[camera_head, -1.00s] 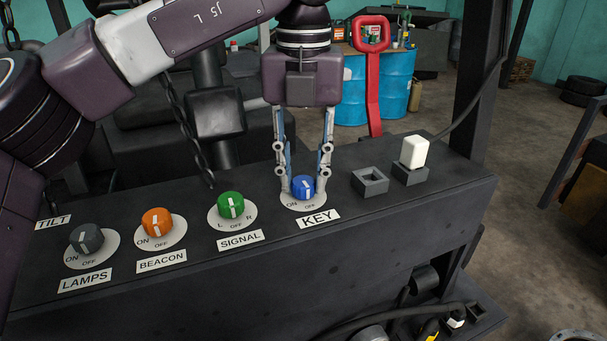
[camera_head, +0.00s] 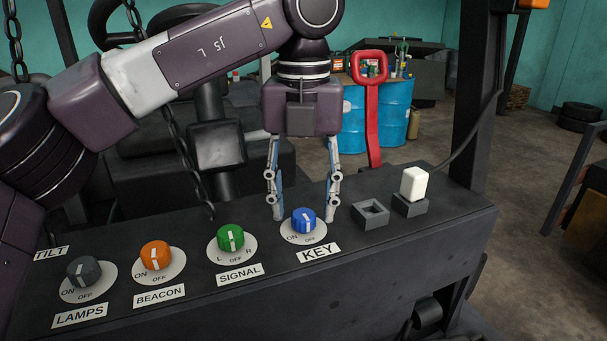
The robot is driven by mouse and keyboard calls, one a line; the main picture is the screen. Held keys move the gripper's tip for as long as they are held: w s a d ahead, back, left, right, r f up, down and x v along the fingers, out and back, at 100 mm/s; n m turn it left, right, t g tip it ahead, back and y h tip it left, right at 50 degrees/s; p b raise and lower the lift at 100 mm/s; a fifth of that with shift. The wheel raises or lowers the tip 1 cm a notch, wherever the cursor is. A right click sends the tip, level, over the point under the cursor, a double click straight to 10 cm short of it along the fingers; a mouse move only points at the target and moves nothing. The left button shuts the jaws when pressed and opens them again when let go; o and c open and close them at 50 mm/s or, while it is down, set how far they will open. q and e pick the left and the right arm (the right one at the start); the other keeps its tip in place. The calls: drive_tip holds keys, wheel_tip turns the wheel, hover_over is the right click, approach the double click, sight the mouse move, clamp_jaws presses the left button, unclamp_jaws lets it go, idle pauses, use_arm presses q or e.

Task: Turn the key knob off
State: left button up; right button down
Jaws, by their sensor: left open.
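The blue key knob (camera_head: 304,220) sits on a white round plate marked ON and OFF, above the KEY label (camera_head: 318,253), on the black panel. Its white mark is close to upright in the picture, its lower end appearing to point toward OFF. My left gripper (camera_head: 304,215) points down at the knob with its fingers spread wide. One fingertip is left of the knob and one right, both with a gap to it. The gripper is empty. My right gripper is out of view.
Left of the key are the green SIGNAL knob (camera_head: 231,237), orange BEACON knob (camera_head: 155,255) and grey LAMPS knob (camera_head: 84,271). Right of it are an empty square socket (camera_head: 370,214) and a white rocker block (camera_head: 414,184). A chain (camera_head: 187,160) hangs behind my arm.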

sight(304, 214)
use_arm(q)
wheel_tip(304, 214, up, 12)
drive_tip(key=shift+f, duration=0.25)
idle(0.5)
